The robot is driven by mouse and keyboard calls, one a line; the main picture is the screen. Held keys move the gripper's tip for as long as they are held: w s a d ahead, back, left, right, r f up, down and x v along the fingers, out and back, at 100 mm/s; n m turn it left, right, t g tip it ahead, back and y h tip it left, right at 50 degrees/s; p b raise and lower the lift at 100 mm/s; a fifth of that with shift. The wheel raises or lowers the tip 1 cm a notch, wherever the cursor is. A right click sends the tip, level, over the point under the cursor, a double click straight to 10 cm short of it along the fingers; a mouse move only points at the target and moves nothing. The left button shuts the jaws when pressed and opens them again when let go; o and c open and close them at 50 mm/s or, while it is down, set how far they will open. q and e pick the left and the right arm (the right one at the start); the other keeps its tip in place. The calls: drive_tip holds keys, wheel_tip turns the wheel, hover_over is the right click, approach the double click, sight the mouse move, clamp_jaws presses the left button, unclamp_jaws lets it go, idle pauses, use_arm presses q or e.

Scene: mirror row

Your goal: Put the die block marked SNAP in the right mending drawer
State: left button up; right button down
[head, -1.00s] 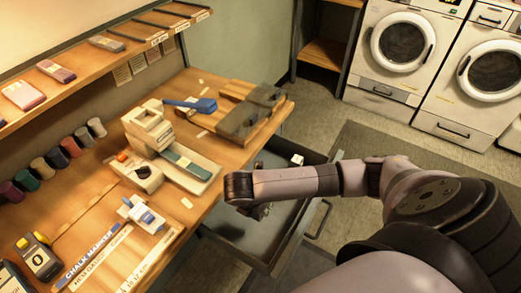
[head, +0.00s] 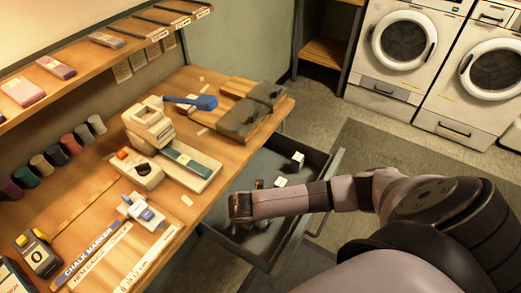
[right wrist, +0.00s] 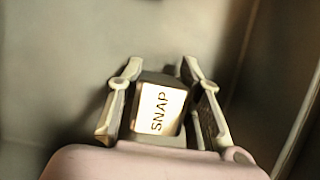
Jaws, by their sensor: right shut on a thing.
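The SNAP die block (right wrist: 160,110) is a small cube with a pale, lettered face and darker sides. In the right wrist view it sits between the two fingers of my right gripper (right wrist: 161,78), which is shut on it. In the head view my right gripper (head: 252,222) points down inside the open drawer (head: 236,238) under the bench; its fingers are mostly hidden by my arm, and the held block cannot be made out there. Grey drawer walls surround the gripper in the wrist view. Whether the block touches the drawer floor I cannot tell. My left gripper is not in view.
Two small white blocks lie in the drawer's far part, one near the back (head: 298,158) and one closer (head: 281,181). Washing machines (head: 405,50) stand at the back right.

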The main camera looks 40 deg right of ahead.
drive_tip(key=c, duration=1.1)
unclamp_jaws()
drive_tip(key=shift+f, duration=0.1)
drive_tip(key=p+v, duration=0.1)
drive_tip(key=v, duration=1.1)
